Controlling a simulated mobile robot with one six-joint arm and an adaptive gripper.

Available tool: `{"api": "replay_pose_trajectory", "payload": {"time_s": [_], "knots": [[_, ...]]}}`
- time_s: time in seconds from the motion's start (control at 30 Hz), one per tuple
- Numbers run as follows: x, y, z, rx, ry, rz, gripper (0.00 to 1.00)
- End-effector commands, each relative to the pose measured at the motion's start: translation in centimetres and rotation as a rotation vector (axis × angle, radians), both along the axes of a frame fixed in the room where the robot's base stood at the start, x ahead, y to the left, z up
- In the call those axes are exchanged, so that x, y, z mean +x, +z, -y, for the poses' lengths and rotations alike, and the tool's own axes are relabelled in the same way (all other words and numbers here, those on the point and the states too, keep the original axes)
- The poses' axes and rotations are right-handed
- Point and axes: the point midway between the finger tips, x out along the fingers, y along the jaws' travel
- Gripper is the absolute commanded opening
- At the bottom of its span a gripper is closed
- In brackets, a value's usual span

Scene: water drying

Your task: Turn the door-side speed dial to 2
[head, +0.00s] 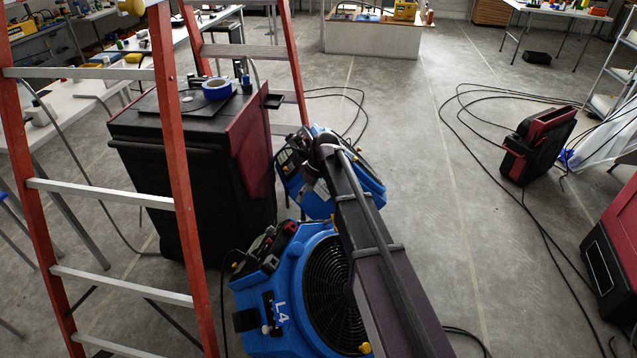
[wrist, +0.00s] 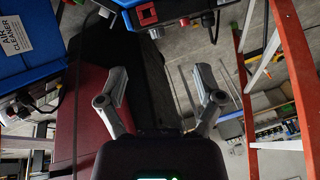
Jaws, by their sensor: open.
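Two blue fan units stand on the floor in the head view. The nearer blue fan unit, marked L4 (head: 262,318), has a round black grille and a control panel on top with red and black parts. The farther blue fan unit (head: 372,188) is partly hidden by my arm. In the wrist view, a grey control panel (wrist: 172,24) at the top carries a red-framed switch (wrist: 147,14) and small dark knobs. Which knob is the door-side speed dial, and its setting, I cannot tell. My gripper (wrist: 160,70) is open and empty, below that panel and apart from it.
A blue unit labelled AIR CLEANER (wrist: 18,38) is at the wrist view's upper left. An orange stepladder (head: 177,175) and a black-and-red cabinet (head: 190,215) with blue tape (head: 217,89) stand left.

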Motion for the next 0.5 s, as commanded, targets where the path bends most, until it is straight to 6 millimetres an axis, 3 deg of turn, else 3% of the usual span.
{"api": "replay_pose_trajectory", "payload": {"time_s": [0.1, 0.5], "knots": [[-0.7, 1.4, 0.9, -0.011, -0.032, -0.007, 0.85], [-2.2, 4.0, 3.5, -0.046, -0.128, -0.024, 0.85]]}}
